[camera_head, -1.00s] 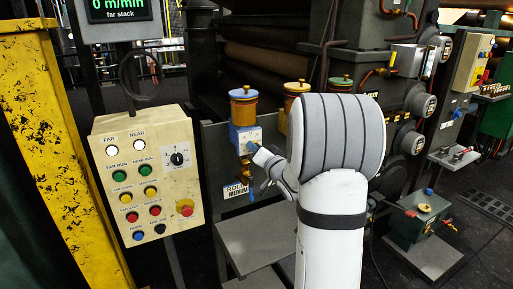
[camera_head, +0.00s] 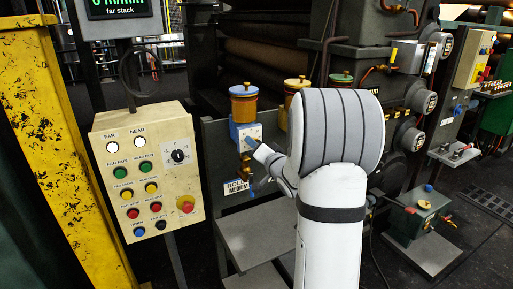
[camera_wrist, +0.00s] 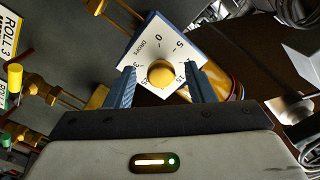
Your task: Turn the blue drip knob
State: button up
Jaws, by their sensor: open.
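The blue-edged drip unit (camera_head: 245,132) sits under an amber cup with a blue lid (camera_head: 244,92) in the head view. In the wrist view its white dial plate (camera_wrist: 160,50) is marked DROPS with numbers around a round, brass-yellow knob (camera_wrist: 161,74). The knob itself looks yellow; blue shows on the plate's edges. My gripper (camera_wrist: 162,84) is open, with one blue-grey finger to each side of the knob. A gap shows between the knob and each finger. In the head view my gripper (camera_head: 256,146) is at the unit's front, partly hidden by my arm.
Similar cups with a yellow lid (camera_head: 297,84) and a green lid (camera_head: 341,80) stand to the right. A push-button control box (camera_head: 150,175) stands at left. Brass fittings (camera_head: 245,167) hang below the drip unit. A grey step (camera_head: 250,238) lies below.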

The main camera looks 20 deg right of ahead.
jog(key=s, duration=0.7)
jog(key=shift+s+b, duration=0.3)
jog(key=shift+s, duration=0.1)
jog(key=shift+d, duration=0.1)
jog(key=s+a+n+g+p, duration=0.2)
jog(key=s+a+n+g, duration=0.2)
jog(key=s, duration=0.9)
jog(key=s+a+f+n+g+p, duration=0.1)
jog(key=s+a+n+g+p, duration=0.2)
jog(key=s+a+g, duration=0.8)
jog(key=s+a+n, duration=0.1)
jog(key=s+a, duration=0.1)
jog(key=a, duration=0.2)
jog(key=shift+f+n+h, duration=0.3)
jog(key=shift+s, duration=0.1)
